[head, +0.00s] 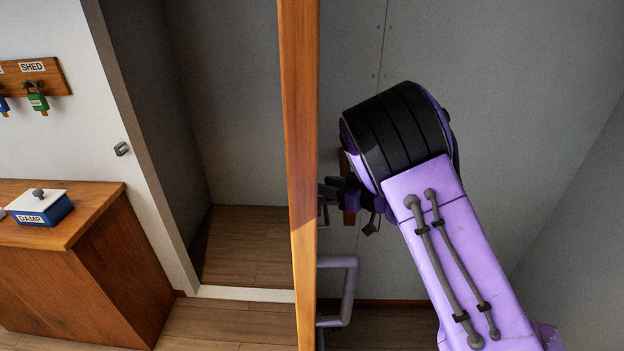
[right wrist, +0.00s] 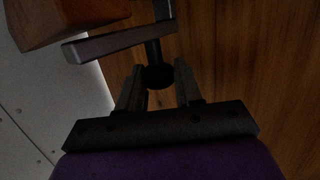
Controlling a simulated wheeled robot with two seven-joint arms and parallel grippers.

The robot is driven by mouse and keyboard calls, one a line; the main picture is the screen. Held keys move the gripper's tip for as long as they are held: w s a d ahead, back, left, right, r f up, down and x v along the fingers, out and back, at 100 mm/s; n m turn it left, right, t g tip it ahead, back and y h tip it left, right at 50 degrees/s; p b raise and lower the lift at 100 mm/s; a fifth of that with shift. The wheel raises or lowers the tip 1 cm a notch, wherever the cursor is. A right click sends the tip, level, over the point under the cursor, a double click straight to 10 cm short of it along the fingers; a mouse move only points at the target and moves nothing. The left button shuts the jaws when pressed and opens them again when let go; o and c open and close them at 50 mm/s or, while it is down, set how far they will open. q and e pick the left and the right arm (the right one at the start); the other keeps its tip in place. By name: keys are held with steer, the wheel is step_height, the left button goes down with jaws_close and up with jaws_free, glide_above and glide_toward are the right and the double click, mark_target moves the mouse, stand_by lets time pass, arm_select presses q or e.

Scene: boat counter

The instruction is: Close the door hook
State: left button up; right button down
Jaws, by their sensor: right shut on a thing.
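The wooden door (head: 302,150) stands open and shows nearly edge-on in the head view; its brown face (right wrist: 250,70) fills the right of the right wrist view. My right gripper (head: 343,190) is beside the door's right side, partly hidden by my arm. In the right wrist view, its two fingers (right wrist: 158,86) stand either side of a dark metal fitting (right wrist: 155,48) with a round base, close to the door face. A grey bar (right wrist: 105,45) runs left from this fitting. I cannot tell clearly whether this is the door hook. My left gripper is out of view.
A small metal catch (head: 122,149) sits on the white wall left of the doorway. A grey pull handle (head: 345,292) juts from the door low down. A wooden cabinet (head: 90,255) with a box (head: 40,208) stands left. A wooden block (right wrist: 45,18) is near the fingers.

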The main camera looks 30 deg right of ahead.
steer(key=shift+f, duration=0.1)
steer(key=c, duration=0.8)
jaws_free()
steer(key=shift+s, duration=0.1)
steer(key=b+v, duration=0.3)
steer(key=v, duration=0.7)
steer(key=shift+s+d, duration=0.1)
steer(key=shift+s, duration=0.1)
